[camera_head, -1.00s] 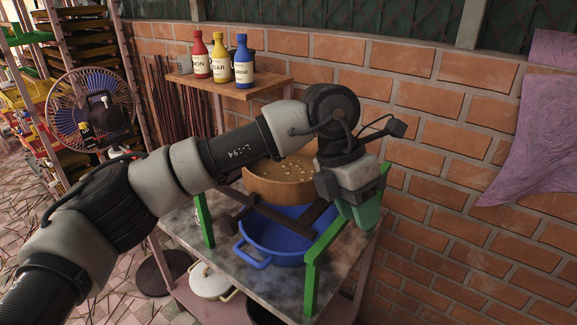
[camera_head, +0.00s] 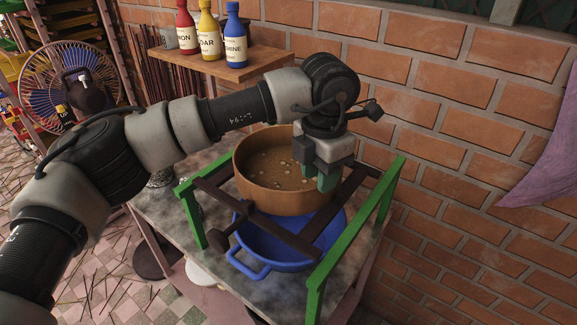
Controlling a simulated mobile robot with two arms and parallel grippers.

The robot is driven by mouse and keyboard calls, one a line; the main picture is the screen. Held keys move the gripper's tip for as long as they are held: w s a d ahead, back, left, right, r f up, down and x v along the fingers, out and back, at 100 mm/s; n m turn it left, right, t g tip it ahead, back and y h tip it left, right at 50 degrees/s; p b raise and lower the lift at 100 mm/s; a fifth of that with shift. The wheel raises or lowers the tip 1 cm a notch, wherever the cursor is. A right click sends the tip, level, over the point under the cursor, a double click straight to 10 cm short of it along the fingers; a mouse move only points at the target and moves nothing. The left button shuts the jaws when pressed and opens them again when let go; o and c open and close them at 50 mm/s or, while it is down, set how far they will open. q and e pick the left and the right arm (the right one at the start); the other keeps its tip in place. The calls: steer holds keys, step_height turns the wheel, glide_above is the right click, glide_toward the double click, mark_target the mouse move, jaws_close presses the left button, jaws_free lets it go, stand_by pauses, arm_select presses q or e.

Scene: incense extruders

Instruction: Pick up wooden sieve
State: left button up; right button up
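The wooden sieve (camera_head: 270,196) is a round, brown, shallow drum with small pale bits scattered inside. It rests on dark bars of a green-sided frame (camera_head: 345,250), above a blue basin (camera_head: 275,244). My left arm reaches across from the left, over the sieve's back. My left gripper (camera_head: 320,177) points down at the sieve's right side, with its green fingertips at or just inside the rim. The fingers partly overlap in this view, so their opening and any contact with the rim are unclear. My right gripper is not in view.
Red, yellow and blue bottles (camera_head: 209,32) stand on a wooden shelf (camera_head: 225,68) behind my arm. A brick wall (camera_head: 470,160) closes off the back and right. A stone-topped table (camera_head: 225,268) carries the frame. A fan (camera_head: 70,85) stands at left.

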mark_target(317, 204)
arm_select(q)
step_height(317, 204, down, 4)
steer(key=shift+r+p, duration=0.15)
steer(key=shift+p, duration=0.6)
steer(key=shift+f, duration=0.55)
jaws_close()
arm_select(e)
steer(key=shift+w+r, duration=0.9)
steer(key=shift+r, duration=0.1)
